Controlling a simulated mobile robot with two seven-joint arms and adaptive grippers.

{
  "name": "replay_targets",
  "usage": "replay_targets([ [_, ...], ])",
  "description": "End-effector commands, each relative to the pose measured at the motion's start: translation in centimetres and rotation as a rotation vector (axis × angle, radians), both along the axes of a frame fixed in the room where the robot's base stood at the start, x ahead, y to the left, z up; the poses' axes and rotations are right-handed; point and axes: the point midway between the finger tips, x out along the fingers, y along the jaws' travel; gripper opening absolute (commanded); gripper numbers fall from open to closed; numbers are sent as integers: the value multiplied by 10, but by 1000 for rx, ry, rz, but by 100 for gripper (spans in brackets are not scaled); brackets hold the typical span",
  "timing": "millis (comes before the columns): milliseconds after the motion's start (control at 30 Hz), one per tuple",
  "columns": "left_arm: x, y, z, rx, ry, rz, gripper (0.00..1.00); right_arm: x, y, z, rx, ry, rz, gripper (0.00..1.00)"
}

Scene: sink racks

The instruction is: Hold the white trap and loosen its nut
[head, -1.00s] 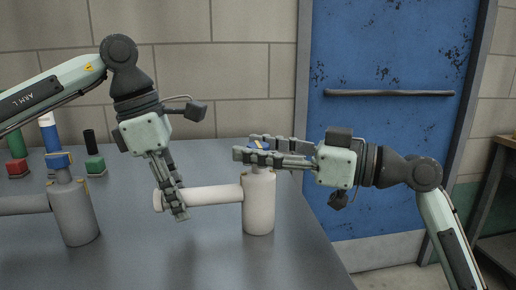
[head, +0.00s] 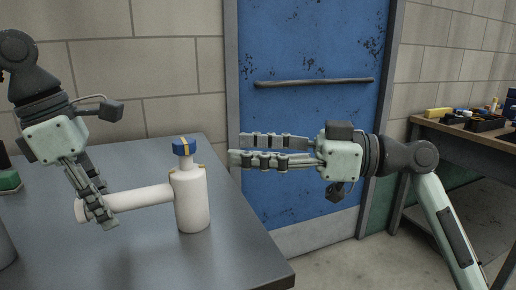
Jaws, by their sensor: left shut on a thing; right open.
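The white trap (head: 192,205) stands upright on the grey table, with its side pipe (head: 145,197) reaching to the left.
The table (head: 150,258) ends just right of the trap. A grey body (head: 5,250) and a green block (head: 9,181) show at the left edge. A blue door (head: 310,120) stands behind, and a workbench (head: 465,135) with trays is at the far right.

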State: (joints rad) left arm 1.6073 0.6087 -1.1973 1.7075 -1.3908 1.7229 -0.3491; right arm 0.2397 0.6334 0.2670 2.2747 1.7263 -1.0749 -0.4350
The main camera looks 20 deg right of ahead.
Motion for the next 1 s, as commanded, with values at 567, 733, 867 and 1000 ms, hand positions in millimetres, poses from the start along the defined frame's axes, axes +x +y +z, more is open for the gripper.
replay_targets([
  [567, 0, 0, 0, -1, 0, -1, 45, -6, -9, 0, 0, -1, 0, 53],
  [733, 0, 0, 0, -1, 0, -1, 50, -6, -9, 0, 0, -1, 0, 53],
  [867, 0, 0, 0, -1, 0, -1, 50, -6, -9, 0, 0, -1, 0, 53],
  [1000, 0, 2, 8, -1, -2, 0, 50, -6, -9, 0, 0, -1, 0, 53],
])
